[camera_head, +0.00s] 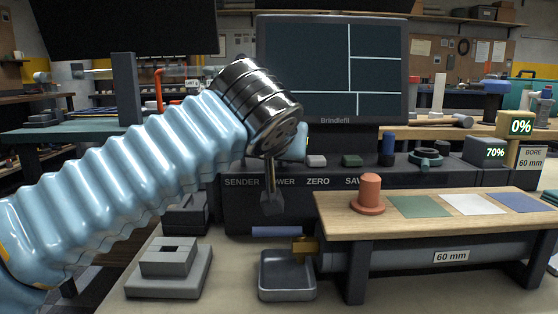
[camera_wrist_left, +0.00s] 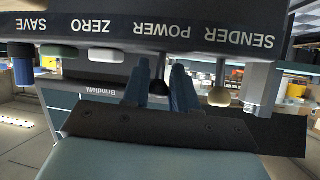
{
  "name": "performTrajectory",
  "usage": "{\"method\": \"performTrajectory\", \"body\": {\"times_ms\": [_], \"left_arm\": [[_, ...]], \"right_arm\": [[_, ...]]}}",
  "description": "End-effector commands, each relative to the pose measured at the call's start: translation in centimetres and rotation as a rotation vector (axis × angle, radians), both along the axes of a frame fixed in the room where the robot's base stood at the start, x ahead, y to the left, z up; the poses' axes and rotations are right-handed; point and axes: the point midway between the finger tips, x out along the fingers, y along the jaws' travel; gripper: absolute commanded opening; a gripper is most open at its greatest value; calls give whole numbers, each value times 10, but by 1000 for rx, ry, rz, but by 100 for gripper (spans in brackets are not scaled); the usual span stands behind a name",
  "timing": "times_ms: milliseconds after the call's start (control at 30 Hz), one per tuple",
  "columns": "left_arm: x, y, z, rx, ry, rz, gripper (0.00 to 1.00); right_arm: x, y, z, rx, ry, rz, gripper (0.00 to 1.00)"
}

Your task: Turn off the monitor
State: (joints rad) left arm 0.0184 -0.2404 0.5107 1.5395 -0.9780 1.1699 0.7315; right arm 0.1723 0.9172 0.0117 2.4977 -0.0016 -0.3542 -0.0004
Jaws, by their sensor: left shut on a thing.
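The monitor (camera_head: 303,70) stands behind the console, its dark blue screen split by pale lines into several panes. The console (camera_head: 240,210) carries the labels SENDER, POWER, ZERO and SAVE. In the head view my left wrist covers the area above POWER, and my fingertips are hidden. In the left wrist view, which is upside down, my left gripper (camera_wrist_left: 161,68) has its two blue fingers on either side of a small dark knob (camera_wrist_left: 158,88) in line with POWER. It is shut on this knob. A beige knob (camera_wrist_left: 219,97) is beside it, in line with SENDER. My right gripper is not in view.
A white button (camera_head: 317,160), a green button (camera_head: 352,160) and a blue cylinder (camera_head: 389,150) stand on the console. A wooden bench (camera_head: 430,228) with an orange plug (camera_head: 369,195) is at front right. A grey tray (camera_head: 287,292) and a grey block (camera_head: 168,262) sit in front.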

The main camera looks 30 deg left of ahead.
Motion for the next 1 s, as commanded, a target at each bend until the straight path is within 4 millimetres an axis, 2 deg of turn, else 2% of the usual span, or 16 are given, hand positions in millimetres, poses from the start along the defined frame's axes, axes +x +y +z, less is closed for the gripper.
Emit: {"method": "performTrajectory", "body": {"times_ms": [367,400,500,833,1000], "left_arm": [[0,0,-1,2,-1,-1,0],[0,0,-1,2,-1,-1,32],[0,0,-1,2,-1,-1,47],[-2,-1,1,2,-2,-1,49],[-22,-9,15,3,-5,-1,49]], "right_arm": [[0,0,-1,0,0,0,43],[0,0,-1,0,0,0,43],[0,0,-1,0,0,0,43],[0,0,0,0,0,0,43],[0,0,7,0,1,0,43]]}}
